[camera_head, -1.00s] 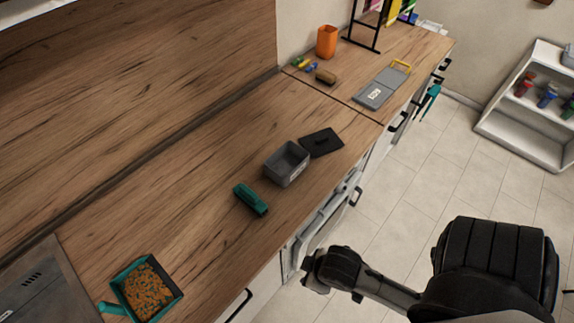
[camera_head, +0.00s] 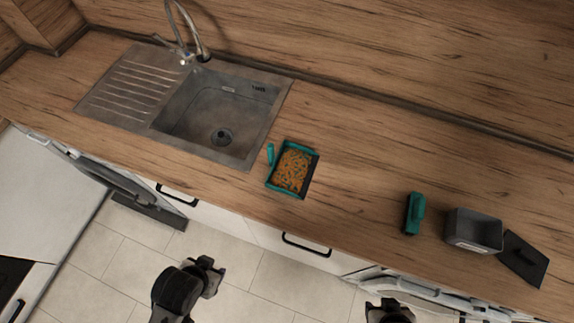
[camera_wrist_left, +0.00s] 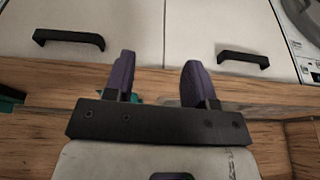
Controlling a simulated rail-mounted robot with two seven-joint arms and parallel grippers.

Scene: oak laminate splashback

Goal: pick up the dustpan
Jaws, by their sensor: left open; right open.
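The teal dustpan (camera_head: 297,146) lies on the worktop just right of the sink. It is filled with small orange-brown pieces, and its short handle points left. My left gripper (camera_wrist_left: 160,75) shows in the left wrist view with its two purple fingers apart and nothing held. A bit of teal (camera_wrist_left: 136,98) shows beyond its fingers; I cannot tell what it belongs to. My right gripper (camera_head: 389,308) is at the lower edge of the head view, in front of the worktop and apart from the dustpan. Its fingertips are not clearly seen.
A teal brush (camera_head: 414,213), a grey bin (camera_head: 474,231) and a dark flat lid (camera_head: 523,259) lie to the right. The sink (camera_head: 215,112) and tap (camera_head: 190,35) are at the left. Cabinet handles (camera_head: 306,245) stick out below the worktop edge. The worktop behind the dustpan is clear.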

